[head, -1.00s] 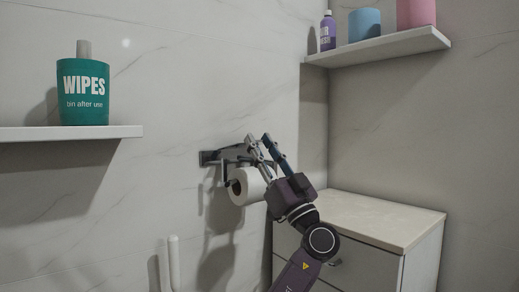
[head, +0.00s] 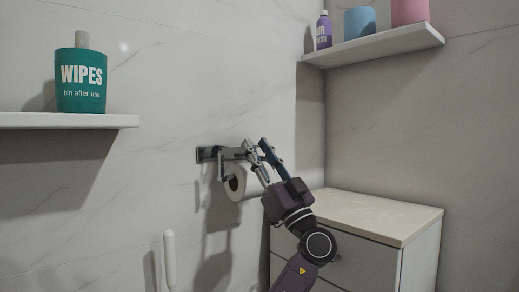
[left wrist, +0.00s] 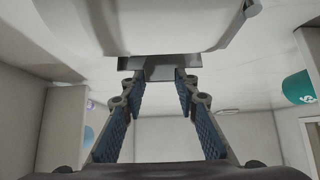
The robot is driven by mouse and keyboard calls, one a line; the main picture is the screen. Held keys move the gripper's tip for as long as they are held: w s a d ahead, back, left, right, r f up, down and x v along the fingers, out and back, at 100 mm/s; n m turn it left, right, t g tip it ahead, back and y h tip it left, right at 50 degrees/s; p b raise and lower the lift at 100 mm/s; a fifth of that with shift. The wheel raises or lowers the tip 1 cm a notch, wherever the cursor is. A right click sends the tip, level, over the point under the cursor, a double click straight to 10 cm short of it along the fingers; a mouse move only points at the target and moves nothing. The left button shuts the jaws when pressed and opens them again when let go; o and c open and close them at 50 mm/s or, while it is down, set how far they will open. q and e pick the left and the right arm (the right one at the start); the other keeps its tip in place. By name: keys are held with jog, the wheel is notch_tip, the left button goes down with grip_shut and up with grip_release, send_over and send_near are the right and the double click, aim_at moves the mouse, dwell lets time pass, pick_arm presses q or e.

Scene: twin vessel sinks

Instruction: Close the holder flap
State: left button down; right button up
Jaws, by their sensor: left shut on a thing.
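The dark metal holder (head: 203,154) is fixed to the tiled wall left of the cabinet, with a white paper roll (head: 243,184) hanging in it. Its flap (head: 234,154) reaches out above the roll. My left gripper (head: 256,144) has its fingertips at the flap's right part and is shut on it. In the left wrist view, the grey flap (left wrist: 158,68) lies between and beyond the fingertips (left wrist: 158,78), close to the large white roll (left wrist: 145,25). The fingers partly hide the flap in the head view. My right gripper does not show.
A beige-topped cabinet (head: 375,213) stands right of the roll. A shelf (head: 385,43) at upper right carries a purple bottle and blue and pink containers. A green wipes tub (head: 80,88) stands on the left shelf (head: 60,121). A white handle (head: 169,260) stands below.

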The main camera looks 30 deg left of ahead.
pick_arm(q)
jog(key=c, duration=1.5)
grip_release()
jog(key=shift+w+a+f+g, duration=0.15)
jog(key=shift+a+f+g, duration=0.15)
jog(key=shift+a+f, duration=0.25)
jog(key=v, duration=1.2)
jog(key=shift+d+r, duration=0.4)
jog(key=shift+s, duration=0.25)
